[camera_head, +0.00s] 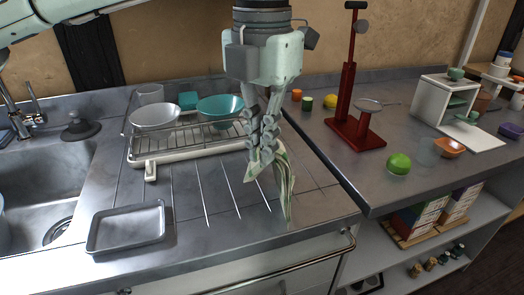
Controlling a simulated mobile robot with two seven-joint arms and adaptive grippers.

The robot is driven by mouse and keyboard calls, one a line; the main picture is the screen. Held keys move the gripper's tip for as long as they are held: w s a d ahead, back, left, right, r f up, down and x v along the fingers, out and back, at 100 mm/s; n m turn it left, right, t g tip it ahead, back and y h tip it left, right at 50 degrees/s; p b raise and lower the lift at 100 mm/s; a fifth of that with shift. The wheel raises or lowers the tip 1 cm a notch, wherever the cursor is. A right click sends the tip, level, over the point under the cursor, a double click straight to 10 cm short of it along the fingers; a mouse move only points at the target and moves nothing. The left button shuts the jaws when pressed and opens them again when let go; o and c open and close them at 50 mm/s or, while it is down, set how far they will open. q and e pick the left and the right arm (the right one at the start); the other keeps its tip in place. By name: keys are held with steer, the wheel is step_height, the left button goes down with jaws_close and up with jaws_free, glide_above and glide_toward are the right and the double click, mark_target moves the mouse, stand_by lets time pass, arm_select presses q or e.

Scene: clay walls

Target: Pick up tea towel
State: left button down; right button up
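The tea towel (285,183) is a pale green and cream striped cloth at the right of the steel counter. It hangs in folds from my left gripper (263,146), and its lower end comes down close to the counter's front right part. The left gripper points down, with its fingers closed together on the cloth. Part of the towel is hidden behind the fingers. My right gripper does not show.
A dish rack (190,147) with bowls stands left of the gripper. A grey tray (127,229) lies at the front left, near the sink (40,190). On the right counter are a red stand (347,100) and a green fruit (399,164).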

arm_select(q)
step_height(320, 180, up, 9)
steer(key=p, duration=0.1)
stand_by(0.4)
